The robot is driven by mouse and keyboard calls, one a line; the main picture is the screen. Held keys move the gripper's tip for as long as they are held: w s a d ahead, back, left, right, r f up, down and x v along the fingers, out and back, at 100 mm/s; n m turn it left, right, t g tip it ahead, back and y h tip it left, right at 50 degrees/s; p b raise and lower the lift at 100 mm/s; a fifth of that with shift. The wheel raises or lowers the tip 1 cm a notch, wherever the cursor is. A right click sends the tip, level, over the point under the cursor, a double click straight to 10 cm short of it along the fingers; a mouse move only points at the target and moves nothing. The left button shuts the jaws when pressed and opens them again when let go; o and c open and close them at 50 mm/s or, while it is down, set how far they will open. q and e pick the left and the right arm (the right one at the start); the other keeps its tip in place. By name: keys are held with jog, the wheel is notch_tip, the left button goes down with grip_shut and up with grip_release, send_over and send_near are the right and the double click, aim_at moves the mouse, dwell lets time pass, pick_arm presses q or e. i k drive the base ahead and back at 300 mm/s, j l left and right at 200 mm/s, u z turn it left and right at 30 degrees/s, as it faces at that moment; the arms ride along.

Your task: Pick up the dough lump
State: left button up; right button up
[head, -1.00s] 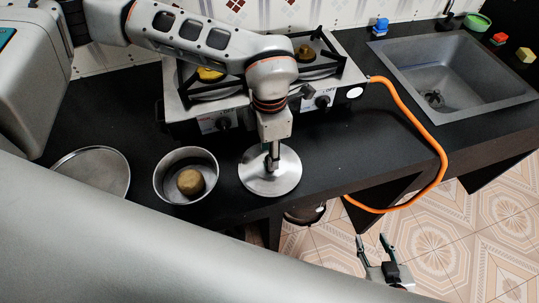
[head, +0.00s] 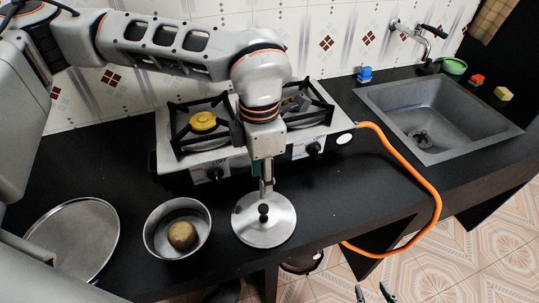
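The dough lump (head: 182,235) is a small brownish ball inside a round metal pot (head: 150,240) on the black counter. My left gripper (head: 265,190) points down over a round metal lid (head: 250,232) with a black knob, just right of the pot. Its fingers show edge-on just above the knob, so I cannot tell whether they are shut or touch it. My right gripper (head: 374,293) shows only its two fingertips at the bottom edge, spread apart with floor visible between them, away from the pot.
A round metal tray (head: 85,240) lies left of the pot. A gas stove (head: 225,158) stands behind, with an orange hose (head: 410,175) running right and down. A sink (head: 440,110) is at right. Blue (head: 364,74), red (head: 477,80) and yellow (head: 503,93) items stand around it.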

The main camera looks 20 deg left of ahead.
aim_at(182, 235)
jog(key=k+l, duration=0.85)
